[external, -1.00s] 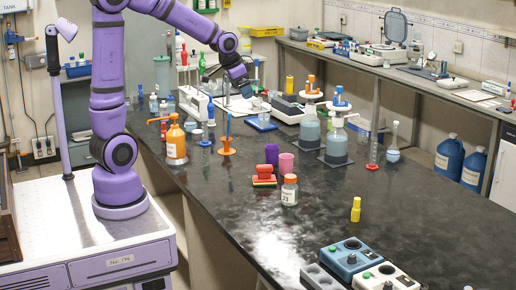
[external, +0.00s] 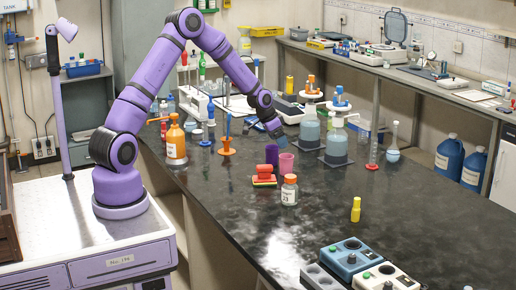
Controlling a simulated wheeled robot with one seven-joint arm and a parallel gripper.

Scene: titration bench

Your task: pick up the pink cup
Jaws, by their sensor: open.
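The pink cup (external: 286,163) stands upright on the black bench, near the middle of the external view. A purple cup (external: 271,154) stands close beside it on the left. My gripper (external: 277,133) hangs just above and behind these two cups, pointing down. It is open and holds nothing that I can see. Its fingertips are small and dark here, so the exact gap to the pink cup is hard to judge.
An orange bottle (external: 176,143) is to the left, blue-filled flasks (external: 336,147) to the right.

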